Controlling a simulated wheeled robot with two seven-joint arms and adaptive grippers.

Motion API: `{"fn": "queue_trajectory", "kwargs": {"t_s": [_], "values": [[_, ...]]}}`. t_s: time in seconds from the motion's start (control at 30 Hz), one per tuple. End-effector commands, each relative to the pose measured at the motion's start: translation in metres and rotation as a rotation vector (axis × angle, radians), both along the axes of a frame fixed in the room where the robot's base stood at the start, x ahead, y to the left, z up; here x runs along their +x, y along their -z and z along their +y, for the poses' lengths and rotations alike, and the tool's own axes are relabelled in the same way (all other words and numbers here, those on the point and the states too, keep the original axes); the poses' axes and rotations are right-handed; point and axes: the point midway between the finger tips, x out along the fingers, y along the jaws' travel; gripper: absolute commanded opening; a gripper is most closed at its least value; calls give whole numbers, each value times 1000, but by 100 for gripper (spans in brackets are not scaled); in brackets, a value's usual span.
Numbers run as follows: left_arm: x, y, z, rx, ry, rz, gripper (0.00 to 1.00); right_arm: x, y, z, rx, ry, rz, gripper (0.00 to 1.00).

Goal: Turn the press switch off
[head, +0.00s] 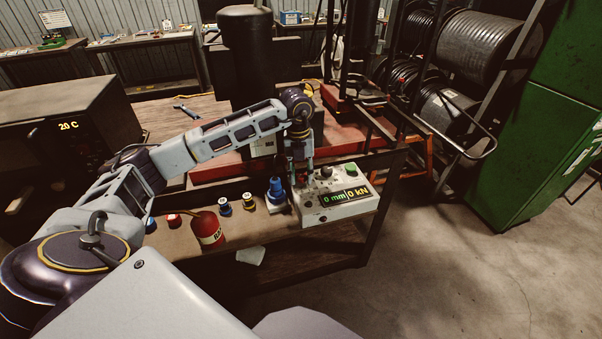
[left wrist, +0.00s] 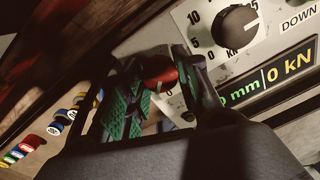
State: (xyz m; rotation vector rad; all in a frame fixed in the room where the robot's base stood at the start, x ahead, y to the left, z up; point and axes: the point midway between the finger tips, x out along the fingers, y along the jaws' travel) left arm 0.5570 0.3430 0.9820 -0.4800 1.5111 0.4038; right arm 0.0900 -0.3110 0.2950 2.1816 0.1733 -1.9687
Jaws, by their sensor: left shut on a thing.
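The press control box (head: 345,212) is a pale panel near the right end of the workbench. Its lit display (head: 346,196) reads 0 mm and 0 kN. My left gripper (head: 301,172) reaches down over the left side of the panel. In the left wrist view a red switch knob (left wrist: 158,70) sits between the green-padded fingers of my left gripper (left wrist: 160,78), which is shut on it. The fingers partly hide the knob and its markings, so its exact setting is unclear. A black dial (left wrist: 235,27) with a kN scale is beside it. My right gripper is not in view.
A blue-capped bottle (head: 276,194) stands just left of the box. A red can (head: 208,231) and several small spools (head: 248,202) are farther left on the bench. The dark press column (head: 247,65) rises behind. The floor to the right (head: 450,260) is clear.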

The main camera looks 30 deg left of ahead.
Motion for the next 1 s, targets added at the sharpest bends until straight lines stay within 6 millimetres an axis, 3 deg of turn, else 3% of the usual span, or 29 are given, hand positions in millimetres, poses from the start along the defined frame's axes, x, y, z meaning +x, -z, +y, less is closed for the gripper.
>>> {"fn": "queue_trajectory", "kwargs": {"t_s": [0.13, 0.17, 0.3, 0.73, 1.0], "values": [[1, -1, 0, 0, 0, -2, 9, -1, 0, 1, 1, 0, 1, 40], [1, -1, 0, 0, 0, -2, 36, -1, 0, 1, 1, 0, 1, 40], [0, -1, 0, 0, 1, -1, 54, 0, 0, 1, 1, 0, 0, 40], [0, -3, 0, 1, 1, -1, 55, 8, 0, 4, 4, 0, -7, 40], [0, -24, 1, 0, 1, -4, 55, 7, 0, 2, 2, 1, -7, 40]]}}
